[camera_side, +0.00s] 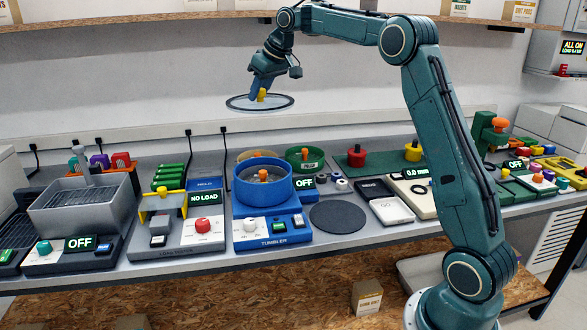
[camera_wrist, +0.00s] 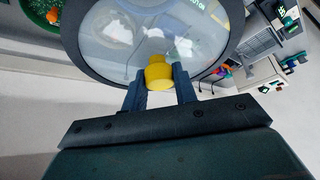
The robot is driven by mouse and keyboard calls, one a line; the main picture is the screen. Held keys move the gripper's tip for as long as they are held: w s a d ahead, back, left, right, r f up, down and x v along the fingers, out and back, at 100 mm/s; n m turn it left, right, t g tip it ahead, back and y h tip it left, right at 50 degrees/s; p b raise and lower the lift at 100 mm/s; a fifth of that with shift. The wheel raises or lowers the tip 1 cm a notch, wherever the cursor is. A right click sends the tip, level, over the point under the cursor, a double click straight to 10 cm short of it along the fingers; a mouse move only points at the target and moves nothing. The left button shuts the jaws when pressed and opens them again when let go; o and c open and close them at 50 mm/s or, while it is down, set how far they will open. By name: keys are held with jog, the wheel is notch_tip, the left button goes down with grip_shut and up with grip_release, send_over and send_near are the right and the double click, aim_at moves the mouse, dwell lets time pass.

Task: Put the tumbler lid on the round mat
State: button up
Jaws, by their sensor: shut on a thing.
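The tumbler lid (camera_side: 240,103) is a clear disc with a dark rim and a yellow knob, held level in the air above the bench. My gripper (camera_side: 262,94) is shut on the yellow knob. In the wrist view the gripper (camera_wrist: 160,82) has a finger on each side of the knob, and the lid (camera_wrist: 110,45) fills the top. The round mat (camera_side: 338,216) is a dark grey disc lying bare on the bench, below and to the right of the lid. The blue tumbler (camera_side: 262,190) stands open left of the mat, with an orange part inside.
A white tray (camera_side: 392,210) and a pale scale-like device (camera_side: 414,194) stand right of the mat. The green tub (camera_side: 304,158) and small rings lie behind it. A grey device with a red knob (camera_side: 202,225) is left of the tumbler. The shelf (camera_side: 150,17) runs above.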

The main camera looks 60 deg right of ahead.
jog(key=s+d+f+m+h, duration=0.3)
jog(key=s+d+f+m, duration=0.25)
jog(key=s, duration=0.45)
jog(key=m+g+h, duration=0.1)
jog(key=m+g, duration=0.1)
jog(key=m, duration=0.1)
send_over(335, 211)
jog(key=s+a, duration=0.2)
notch_tip(335, 211, down, 6)
jog(key=f, duration=0.1)
jog(key=shift+w+d+r, duration=0.15)
jog(key=shift+d+r, duration=0.1)
jog(key=shift+f, duration=0.1)
notch_tip(335, 211, down, 20)
jog(key=shift+r, duration=0.1)
dwell(0.4)
jog(key=o, duration=0.6)
jog(key=shift+f, duration=0.2)
jog(key=o, duration=0.5)
jog(key=shift+c, duration=0.2)
